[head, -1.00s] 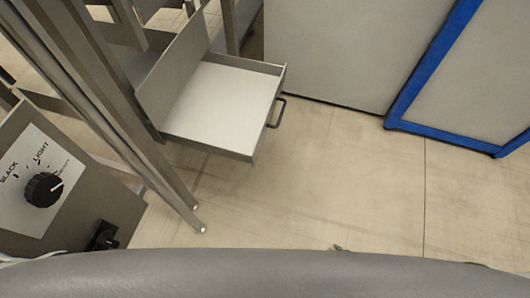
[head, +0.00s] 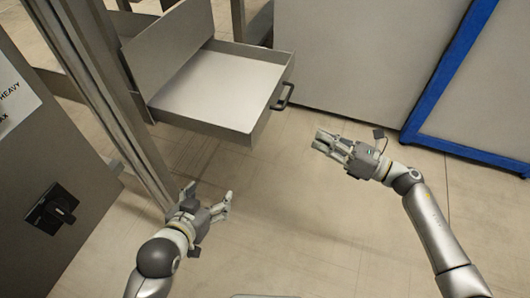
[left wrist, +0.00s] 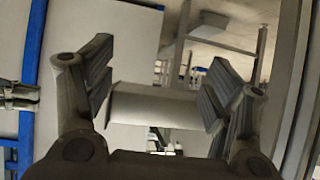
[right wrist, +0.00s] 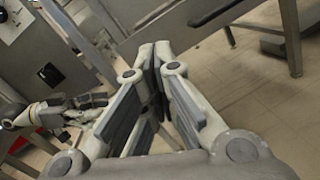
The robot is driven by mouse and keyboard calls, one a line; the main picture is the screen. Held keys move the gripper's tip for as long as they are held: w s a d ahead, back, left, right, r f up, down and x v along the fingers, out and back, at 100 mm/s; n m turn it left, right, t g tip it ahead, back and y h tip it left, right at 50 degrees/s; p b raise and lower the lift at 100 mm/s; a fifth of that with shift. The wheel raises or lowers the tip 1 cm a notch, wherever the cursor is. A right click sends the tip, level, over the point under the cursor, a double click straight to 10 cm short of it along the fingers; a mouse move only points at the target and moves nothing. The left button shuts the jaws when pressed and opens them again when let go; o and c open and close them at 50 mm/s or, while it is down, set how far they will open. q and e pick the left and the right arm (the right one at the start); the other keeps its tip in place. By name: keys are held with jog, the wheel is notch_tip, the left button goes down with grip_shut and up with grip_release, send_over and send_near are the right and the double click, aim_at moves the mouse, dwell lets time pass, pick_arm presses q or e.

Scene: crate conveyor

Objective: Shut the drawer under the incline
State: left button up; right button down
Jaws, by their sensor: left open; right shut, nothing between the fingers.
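The grey drawer (head: 262,118) stands pulled out and empty in the head view, with its dark handle (head: 284,97) on the front face toward the right. A sloping grey panel (head: 175,45) rises behind its left side. My left gripper (head: 227,200) is open and empty, below the drawer in the picture and apart from it. Its spread fingers also show in the left wrist view (left wrist: 155,95). My right gripper (head: 320,140) is shut and empty, to the right of and below the handle, not touching it. Its closed fingers fill the right wrist view (right wrist: 155,75).
A metal frame post (head: 105,95) stands left of the drawer, close to my left arm. A grey control box (head: 40,150) with a black switch (head: 52,205) is at far left. A blue-edged panel (head: 440,75) is at right. The floor before the drawer is clear.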

jog(key=s+a+n+g+b, duration=0.2)
jog(key=s+n+g, duration=0.1)
jog(key=n, duration=0.3)
send_near(255, 131)
jog(key=shift+y, duration=0.3)
jog(key=x, duration=0.6)
jog(key=shift+a+f, duration=0.15)
pick_arm(q)
notch_tip(255, 131, up, 8)
jog(key=t, duration=0.3)
jog(key=shift+d+f+h, duration=0.2)
jog(key=shift+d+h, duration=0.2)
pick_arm(e)
jog(key=shift+w+a, duration=0.2)
jog(key=shift+a, duration=0.25)
